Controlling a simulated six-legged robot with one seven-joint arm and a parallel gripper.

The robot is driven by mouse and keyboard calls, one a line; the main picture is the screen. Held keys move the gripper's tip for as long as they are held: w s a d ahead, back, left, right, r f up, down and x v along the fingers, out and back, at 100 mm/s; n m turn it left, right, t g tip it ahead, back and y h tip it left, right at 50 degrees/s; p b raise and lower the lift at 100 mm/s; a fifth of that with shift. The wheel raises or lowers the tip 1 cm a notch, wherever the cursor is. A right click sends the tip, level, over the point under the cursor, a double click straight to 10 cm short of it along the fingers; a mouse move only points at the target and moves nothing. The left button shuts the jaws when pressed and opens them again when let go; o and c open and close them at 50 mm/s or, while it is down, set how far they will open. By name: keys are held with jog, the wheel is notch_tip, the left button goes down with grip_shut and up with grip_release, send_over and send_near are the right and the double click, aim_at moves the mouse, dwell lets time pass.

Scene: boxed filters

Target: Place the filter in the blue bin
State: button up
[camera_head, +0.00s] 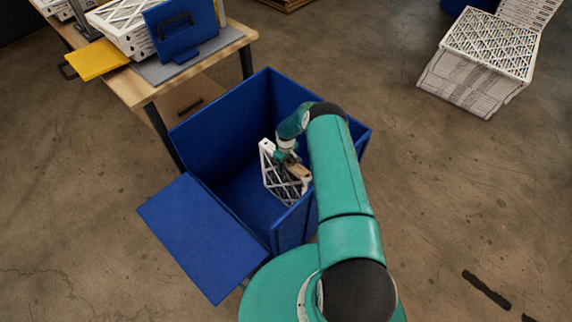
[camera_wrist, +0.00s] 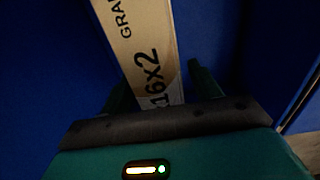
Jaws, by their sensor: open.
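The blue bin (camera_head: 225,125) stands open on the floor, with its front flap folded down. The filter (camera_head: 272,178), white-framed with a lattice face, is inside the bin, tilted, near the right side. My gripper (camera_head: 291,166) reaches down into the bin at the filter's upper edge. In the wrist view, the filter's printed cardboard edge (camera_wrist: 145,45) runs between the two fingers of my gripper (camera_wrist: 160,88). The fingers are open, with a gap visible beside the edge on the right. The filter's lower part is hidden in the wrist view; whether it rests on the bin floor is unclear.
More filters (camera_head: 488,50) stand on the floor at upper right. The concrete floor between is mostly clear.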

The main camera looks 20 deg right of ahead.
notch_tip(320, 180, up, 11)
jog(key=shift+f, duration=0.1)
jog(key=s+a+r+t+h, duration=0.1)
jog(key=s+a+r, duration=0.1)
jog(key=r, duration=1.1)
jog(key=s+a+r+m+t, duration=0.1)
jog(key=s+a+r, duration=0.15)
jog(key=r, duration=0.95)
jog(key=s+a+r+h, duration=0.1)
jog(key=a+r, duration=0.2)
jog(key=r, duration=1)
jog(key=s+a+r+m+t, duration=0.2)
jog(key=s+a+r, duration=0.2)
jog(key=s+r, duration=0.8)
jog(key=s+a+r+y, duration=0.1)
jog(key=s+a, duration=0.1)
jog(key=s, duration=0.6)
jog(key=s+a+r+m+t+y, duration=0.1)
jog(key=s+a+r, duration=0.1)
jog(key=s, duration=0.6)
jog(key=shift+s+t, duration=0.3)
